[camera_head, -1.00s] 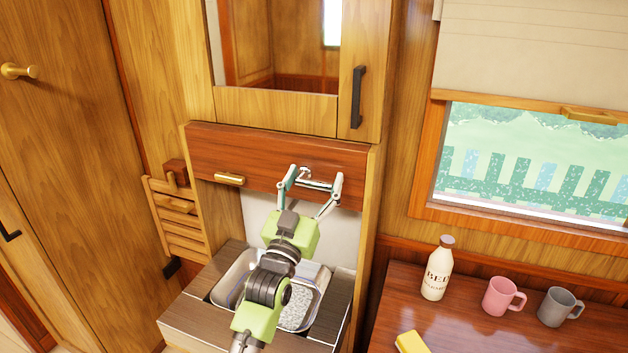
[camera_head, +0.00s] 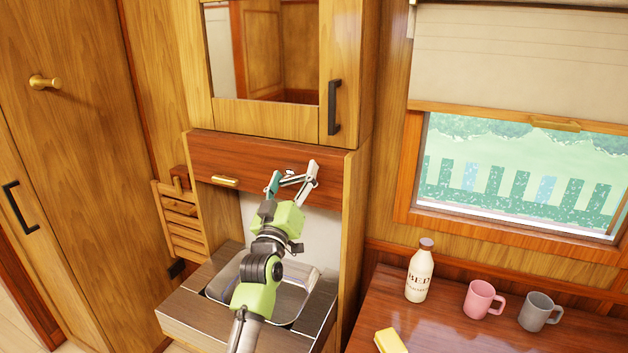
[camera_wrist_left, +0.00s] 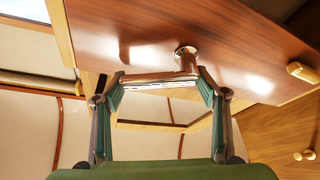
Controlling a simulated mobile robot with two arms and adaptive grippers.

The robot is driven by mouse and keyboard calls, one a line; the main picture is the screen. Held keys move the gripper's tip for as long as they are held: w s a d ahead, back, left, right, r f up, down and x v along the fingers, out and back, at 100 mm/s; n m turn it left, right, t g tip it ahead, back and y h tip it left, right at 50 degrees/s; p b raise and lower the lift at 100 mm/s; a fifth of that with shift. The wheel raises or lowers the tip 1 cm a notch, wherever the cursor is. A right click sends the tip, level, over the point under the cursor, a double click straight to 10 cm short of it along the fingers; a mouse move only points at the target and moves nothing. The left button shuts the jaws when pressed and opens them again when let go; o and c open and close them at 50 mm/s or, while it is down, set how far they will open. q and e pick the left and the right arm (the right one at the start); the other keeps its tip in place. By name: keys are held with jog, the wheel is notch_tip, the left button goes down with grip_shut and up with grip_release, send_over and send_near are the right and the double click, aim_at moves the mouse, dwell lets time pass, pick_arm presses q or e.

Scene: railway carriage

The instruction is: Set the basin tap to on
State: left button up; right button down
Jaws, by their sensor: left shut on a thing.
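The chrome basin tap (camera_wrist_left: 187,58) is fixed to the reddish wooden panel above the basin (camera_head: 216,287), and its bar (camera_wrist_left: 155,77) runs crosswise. In the head view the tap (camera_head: 291,173) shows small between my fingers. My left gripper (camera_head: 293,178) reaches up over the basin, with one finger at each end of the bar. It is shut on the tap, and the wrist view shows this grip (camera_wrist_left: 158,85) from below. My arm hides part of the basin. My right gripper is not in view.
A mirror cabinet (camera_head: 265,113) hangs above the panel. A table (camera_head: 445,335) at the right holds a bottle (camera_head: 419,273), a pink mug (camera_head: 480,299), a grey mug (camera_head: 537,312) and a yellow block (camera_head: 389,341). A slatted wooden rack (camera_head: 183,225) is at left.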

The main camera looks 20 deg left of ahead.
pick_arm(q)
jog(key=shift+r+n+y+p, duration=0.3)
jog(key=shift+n+y+p, duration=0.15)
jog(key=shift+n, duration=0.25)
jog(key=shift+a+n, duration=0.2)
jog(key=shift+n, duration=0.3)
jog(key=shift+g+p, duration=0.3)
jog(key=o, duration=1.6)
jog(key=shift+s+f, duration=0.25)
jog(key=shift+s, duration=0.15)
jog(key=v, duration=1.1)
jog(key=shift+d, duration=0.15)
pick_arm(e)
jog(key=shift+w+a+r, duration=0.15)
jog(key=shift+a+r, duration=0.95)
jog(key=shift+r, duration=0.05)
